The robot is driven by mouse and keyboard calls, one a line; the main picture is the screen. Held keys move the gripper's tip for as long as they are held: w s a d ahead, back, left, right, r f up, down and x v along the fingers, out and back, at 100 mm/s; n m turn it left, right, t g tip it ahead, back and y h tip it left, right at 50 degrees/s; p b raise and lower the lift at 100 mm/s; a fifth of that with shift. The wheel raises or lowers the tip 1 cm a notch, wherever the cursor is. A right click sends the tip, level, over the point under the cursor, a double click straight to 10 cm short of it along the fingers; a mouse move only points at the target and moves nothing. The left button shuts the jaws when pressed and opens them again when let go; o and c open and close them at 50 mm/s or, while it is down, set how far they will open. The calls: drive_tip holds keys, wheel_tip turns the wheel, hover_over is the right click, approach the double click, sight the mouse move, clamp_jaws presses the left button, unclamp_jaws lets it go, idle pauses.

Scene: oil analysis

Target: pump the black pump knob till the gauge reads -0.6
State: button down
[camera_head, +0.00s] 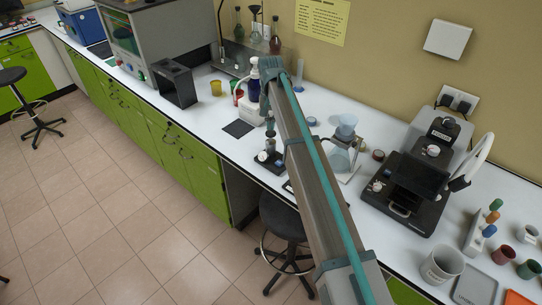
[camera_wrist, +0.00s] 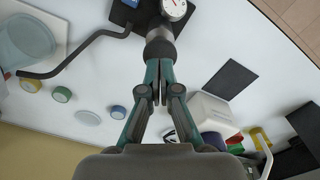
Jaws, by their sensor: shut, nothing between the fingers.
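The pump stands on a dark base plate on the white bench, just left of my arm in the head view. Its round white gauge (camera_head: 262,156) also shows at the top of the wrist view (camera_wrist: 173,9); the dial is too small to read. The black pump knob (camera_wrist: 160,48) tops the grey pump cylinder (camera_wrist: 160,32) in the wrist view. My gripper (camera_wrist: 159,76) is shut and empty, with its fingertips right at the knob. I cannot tell whether they touch it. Part of the pump is hidden behind the knob and fingers.
A bent black bar (camera_wrist: 78,55) reaches left from the pump. A glass vessel on a stand (camera_head: 342,150) is to the right of my arm. A black pad (camera_head: 238,128) and a white device (camera_head: 252,110) lie to the left. A stool (camera_head: 283,218) stands before the bench.

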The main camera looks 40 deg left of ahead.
drive_tip(key=shift+r, duration=0.1)
drive_tip(key=shift+r+p, duration=1.05)
drive_tip(key=shift+r, duration=1.4)
